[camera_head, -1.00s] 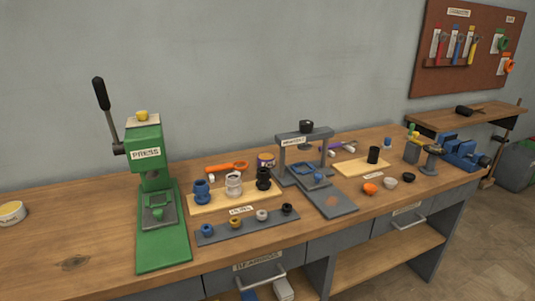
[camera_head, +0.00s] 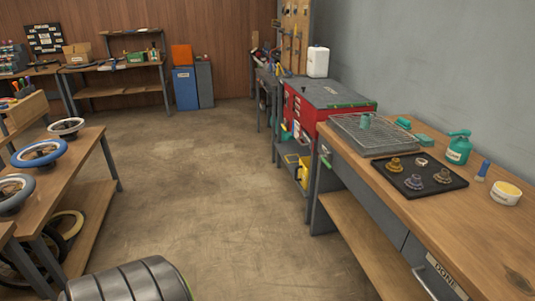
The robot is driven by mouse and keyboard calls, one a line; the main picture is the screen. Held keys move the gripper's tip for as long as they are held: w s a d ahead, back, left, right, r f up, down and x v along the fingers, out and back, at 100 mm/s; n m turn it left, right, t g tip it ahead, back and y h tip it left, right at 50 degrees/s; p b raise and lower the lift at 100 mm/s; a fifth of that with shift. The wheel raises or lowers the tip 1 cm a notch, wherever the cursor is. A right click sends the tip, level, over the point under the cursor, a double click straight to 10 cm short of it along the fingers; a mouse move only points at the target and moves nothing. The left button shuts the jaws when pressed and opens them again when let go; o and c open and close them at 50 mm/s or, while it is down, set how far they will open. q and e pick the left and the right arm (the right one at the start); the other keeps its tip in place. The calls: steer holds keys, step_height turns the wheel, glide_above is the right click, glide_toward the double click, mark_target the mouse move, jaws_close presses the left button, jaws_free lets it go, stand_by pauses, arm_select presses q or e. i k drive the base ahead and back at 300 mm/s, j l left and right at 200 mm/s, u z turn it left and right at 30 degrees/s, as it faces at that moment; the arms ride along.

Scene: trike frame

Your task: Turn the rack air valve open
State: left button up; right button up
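I cannot make out the rack air valve in the head view. Neither my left gripper nor my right gripper is in view.
A workbench (camera_head: 465,235) with a black tray (camera_head: 400,183) and a wire rack (camera_head: 352,140) runs along the right. A red cabinet (camera_head: 335,97) stands beyond it. A wheel bench (camera_head: 75,165) is at the left, and a ribbed grey rounded object (camera_head: 130,283) at the bottom. The floor between (camera_head: 220,180) is clear.

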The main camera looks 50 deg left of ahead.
mark_target(321, 156)
steer(key=i+j+u, duration=0.2)
steer(key=u, duration=0.2)
steer(key=i+j+u, duration=0.2)
steer(key=u, duration=0.2)
steer(key=i+j+u, duration=0.15)
steer(key=u, duration=0.25)
steer(key=i, duration=0.1)
